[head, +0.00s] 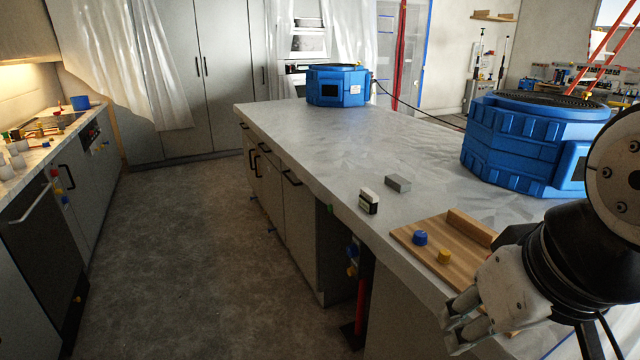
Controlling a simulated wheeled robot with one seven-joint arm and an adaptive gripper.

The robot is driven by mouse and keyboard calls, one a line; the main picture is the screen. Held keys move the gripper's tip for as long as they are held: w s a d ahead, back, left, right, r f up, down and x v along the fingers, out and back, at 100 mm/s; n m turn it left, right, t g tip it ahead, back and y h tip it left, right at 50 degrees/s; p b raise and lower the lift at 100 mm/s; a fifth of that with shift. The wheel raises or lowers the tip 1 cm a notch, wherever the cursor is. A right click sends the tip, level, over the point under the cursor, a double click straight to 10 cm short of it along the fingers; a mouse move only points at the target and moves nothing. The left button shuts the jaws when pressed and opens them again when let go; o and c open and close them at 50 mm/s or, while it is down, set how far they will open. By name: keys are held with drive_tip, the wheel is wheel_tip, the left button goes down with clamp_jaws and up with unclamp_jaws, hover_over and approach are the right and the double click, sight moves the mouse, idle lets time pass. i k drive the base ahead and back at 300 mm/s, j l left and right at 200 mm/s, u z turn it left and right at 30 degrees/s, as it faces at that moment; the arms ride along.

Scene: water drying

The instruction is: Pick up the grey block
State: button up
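A small grey block (398,183) lies on the marble-look island counter, near its left edge. A small white and dark green box (368,201) stands just left of and nearer than it, apart from it. My gripper (462,322) is at the lower right, over the near end of the counter, below and to the right of the grey block and well apart from it. Its pale fingers point down and left. I see nothing held, but the gap between the fingertips is not clear.
A wooden board (470,262) with a blue piece (420,238) and a yellow piece (444,257) lies between my gripper and the block. A large blue dryer (530,145) stands at right, another (338,86) at the far end. The mid-counter is clear.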

sight(396, 182)
drive_tip(key=i+j+u, duration=0.15)
drive_tip(key=i+u, duration=0.55)
drive_tip(key=i, duration=1.9)
drive_tip(key=i+z, duration=0.25)
drive_tip(key=i+j+z, duration=0.25)
drive_tip(key=i, duration=0.25)
drive_tip(key=i+j+z, duration=0.15)
drive_tip(key=i+z, duration=0.15)
drive_tip(key=z, duration=1.7)
